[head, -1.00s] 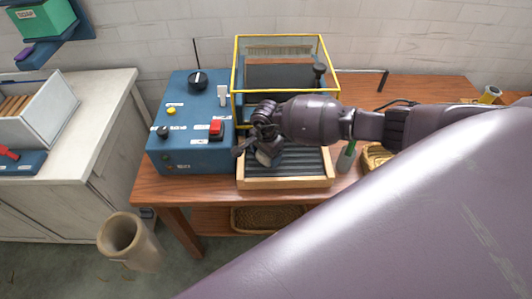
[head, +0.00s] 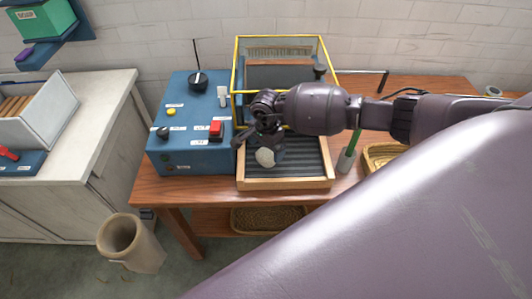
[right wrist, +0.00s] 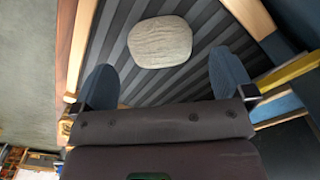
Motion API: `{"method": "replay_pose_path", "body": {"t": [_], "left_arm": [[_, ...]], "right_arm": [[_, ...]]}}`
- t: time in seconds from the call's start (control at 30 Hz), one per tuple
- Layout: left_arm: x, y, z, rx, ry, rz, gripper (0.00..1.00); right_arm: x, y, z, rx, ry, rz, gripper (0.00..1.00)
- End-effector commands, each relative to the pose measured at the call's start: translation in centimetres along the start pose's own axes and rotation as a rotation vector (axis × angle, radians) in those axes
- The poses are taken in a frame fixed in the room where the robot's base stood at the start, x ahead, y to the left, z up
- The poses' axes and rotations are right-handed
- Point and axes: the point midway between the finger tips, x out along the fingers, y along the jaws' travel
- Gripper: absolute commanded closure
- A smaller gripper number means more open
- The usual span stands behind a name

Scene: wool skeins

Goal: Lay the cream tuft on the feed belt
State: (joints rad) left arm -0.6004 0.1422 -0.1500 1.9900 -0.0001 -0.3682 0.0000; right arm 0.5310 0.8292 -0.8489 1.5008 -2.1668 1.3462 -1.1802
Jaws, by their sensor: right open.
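The cream tuft (head: 265,157) lies on the dark ribbed feed belt (head: 302,158), near its left side in the head view. In the right wrist view the tuft (right wrist: 160,42) is a rounded pale pad resting on the grey-striped belt (right wrist: 112,52). My right gripper (head: 258,145) is just behind and above the tuft. In the right wrist view its two blue fingers stand wide apart, with the right gripper (right wrist: 165,88) empty and the tuft beyond the fingertips. My left gripper is not in view.
The belt has a wooden frame (head: 286,184). A yellow-edged clear guard (head: 280,37) stands behind it. A blue control box (head: 185,153) with a red switch is at the left. A wicker basket (head: 378,157) and a green-handled tool (head: 347,160) are at the right.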

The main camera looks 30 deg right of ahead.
Motion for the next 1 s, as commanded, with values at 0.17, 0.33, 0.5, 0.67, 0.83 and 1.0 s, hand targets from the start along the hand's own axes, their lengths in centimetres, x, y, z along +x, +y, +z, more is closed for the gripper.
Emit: {"method": "replay_pose_path", "body": {"t": [0.17, 0.33, 0.5, 0.67, 0.83, 1.0], "left_arm": [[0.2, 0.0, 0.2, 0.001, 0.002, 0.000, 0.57], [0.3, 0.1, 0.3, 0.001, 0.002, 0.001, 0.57], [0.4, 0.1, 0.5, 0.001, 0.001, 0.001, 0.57], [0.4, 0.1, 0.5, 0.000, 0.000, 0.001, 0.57], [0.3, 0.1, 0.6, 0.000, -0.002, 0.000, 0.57], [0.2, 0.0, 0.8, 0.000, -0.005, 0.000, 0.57]], "right_arm": [[-3.6, 0.0, -0.1, -0.003, 0.002, -0.002, 0.00], [-6.2, 0.0, 0.0, -0.002, 0.002, -0.001, 0.00], [-7.7, 0.0, 0.0, -0.001, 0.000, 0.000, 0.00], [-7.2, 0.5, 2.0, 0.026, -0.083, -0.001, 0.00], [-5.1, 2.3, 10.2, 0.195, -0.460, 0.005, 0.00], [-6.3, 3.7, 19.1, 0.566, -1.001, 0.074, 0.00]]}}
